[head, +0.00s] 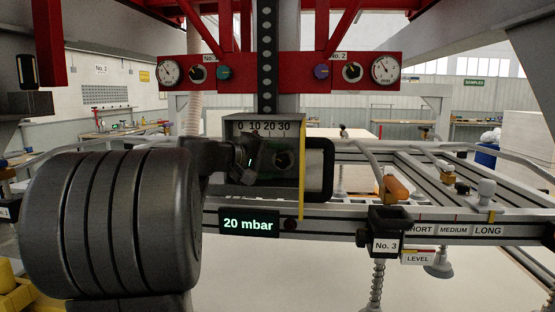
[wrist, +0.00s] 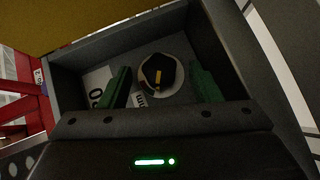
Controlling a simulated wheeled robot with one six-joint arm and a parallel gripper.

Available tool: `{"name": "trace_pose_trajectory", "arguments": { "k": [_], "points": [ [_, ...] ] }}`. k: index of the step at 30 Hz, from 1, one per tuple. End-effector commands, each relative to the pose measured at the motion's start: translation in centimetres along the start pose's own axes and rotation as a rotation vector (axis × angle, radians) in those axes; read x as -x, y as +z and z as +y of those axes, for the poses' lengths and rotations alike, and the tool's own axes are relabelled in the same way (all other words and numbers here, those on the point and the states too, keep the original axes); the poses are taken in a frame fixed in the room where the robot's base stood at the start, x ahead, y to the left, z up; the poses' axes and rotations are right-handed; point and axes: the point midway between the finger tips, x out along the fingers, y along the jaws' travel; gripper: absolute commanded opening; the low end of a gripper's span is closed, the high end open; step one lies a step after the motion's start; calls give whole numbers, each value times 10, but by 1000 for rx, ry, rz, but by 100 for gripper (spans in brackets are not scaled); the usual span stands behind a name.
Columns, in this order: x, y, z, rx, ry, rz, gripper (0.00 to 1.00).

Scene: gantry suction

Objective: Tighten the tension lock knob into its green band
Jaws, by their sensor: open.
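A dark round knob with a yellow pointer mark (wrist: 158,72) sits on a pale round base inside a dark box, seen in the wrist view. My gripper (wrist: 160,78) is open, with one dark green finger on each side of the knob. I cannot tell whether either finger touches it. In the head view my gripper (head: 262,160) is in front of the box with the 0 to 30 scale (head: 265,128), and the knob there is mostly hidden in shadow.
A display reading 20 mbar (head: 249,223) is below the box. A black loop handle (head: 321,170) stands at its right. A red panel with gauges (head: 280,72) is above. The No. 3 block (head: 389,232) and a rail with suction cups are at the right.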

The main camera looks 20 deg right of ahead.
Motion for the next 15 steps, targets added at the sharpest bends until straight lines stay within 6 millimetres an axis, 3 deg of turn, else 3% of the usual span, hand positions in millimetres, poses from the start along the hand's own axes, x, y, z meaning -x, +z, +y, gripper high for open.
{"name": "trace_pose_trajectory", "arguments": {
  "k": [12,13,15],
  "points": [
    [-10,0,0,-1,0,1,57],
    [-10,0,0,-1,0,1,56],
    [-10,0,0,-1,0,1,42]
  ]
}}
